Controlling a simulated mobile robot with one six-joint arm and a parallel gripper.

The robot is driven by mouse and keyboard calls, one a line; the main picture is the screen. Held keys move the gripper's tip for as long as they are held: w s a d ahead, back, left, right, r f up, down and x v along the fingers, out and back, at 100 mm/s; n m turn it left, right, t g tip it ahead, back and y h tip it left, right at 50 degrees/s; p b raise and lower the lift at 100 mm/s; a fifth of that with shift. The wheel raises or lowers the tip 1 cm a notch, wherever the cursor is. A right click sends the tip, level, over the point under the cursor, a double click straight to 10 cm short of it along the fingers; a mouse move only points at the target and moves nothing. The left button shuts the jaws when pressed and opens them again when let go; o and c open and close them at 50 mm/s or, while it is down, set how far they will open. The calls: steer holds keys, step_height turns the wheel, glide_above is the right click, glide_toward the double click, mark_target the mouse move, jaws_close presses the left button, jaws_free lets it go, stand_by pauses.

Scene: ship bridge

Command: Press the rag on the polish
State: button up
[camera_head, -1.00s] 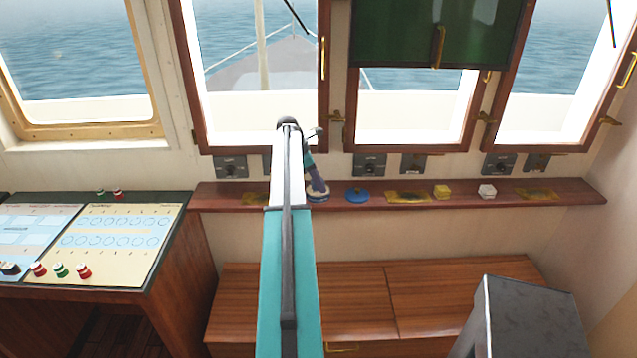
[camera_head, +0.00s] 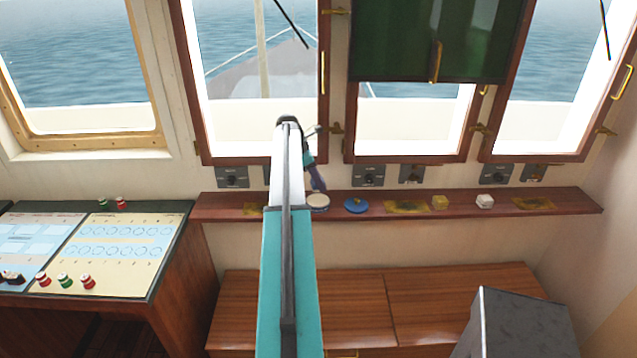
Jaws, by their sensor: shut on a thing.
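My gripper (camera_head: 316,184) hangs at the end of my arm, over the wooden shelf below the windows. It is shut on the rag, which is too small and too much covered by the jaws to make out clearly. Right below it, a round tin with a pale top (camera_head: 318,203), which looks like the polish, stands on the shelf. The gripper's tip is just above the tin's back edge; I cannot tell whether they touch. A blue round piece with a knob (camera_head: 356,205) lies right of the tin.
The narrow shelf (camera_head: 580,201) also carries a yellow block (camera_head: 440,202), a white block (camera_head: 485,201) and yellow-brown patches (camera_head: 406,207). Small switch boxes (camera_head: 368,175) sit on the wall above it. A chart console (camera_head: 100,245) stands left, a wooden bench (camera_head: 430,300) below.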

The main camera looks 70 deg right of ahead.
steer(key=shift+r+p, duration=0.35)
steer(key=shift+r, duration=0.45)
steer(key=w+a+f+n+b, duration=0.1)
steer(key=w+a+f+b, duration=0.1)
steer(key=w+a, duration=1.15)
steer(key=w+a+f+b, duration=0.2)
steer(key=w+a+b, duration=0.1)
steer(key=w+a, duration=1)
steer(key=w+a+f+b, duration=0.1)
steer(key=w+a, duration=0.3)
steer(key=a, duration=0.6)
steer(key=w+a+f+n+b, duration=0.1)
steer(key=w+a, duration=0.3)
steer(key=a, duration=0.7)
steer(key=w+a+f+n+t+b, duration=0.1)
steer(key=w+a, duration=0.3)
steer(key=a, duration=0.7)
steer(key=shift+w+f+h+b, duration=0.1)
steer(key=shift+f+h+b, duration=0.25)
steer(key=shift+b, duration=0.35)
steer(key=s+a+f+b, duration=0.1)
steer(key=a, duration=0.9)
steer(key=s+a+n+b, duration=0.1)
steer(key=a, duration=1)
steer(key=shift+f+b, duration=0.4)
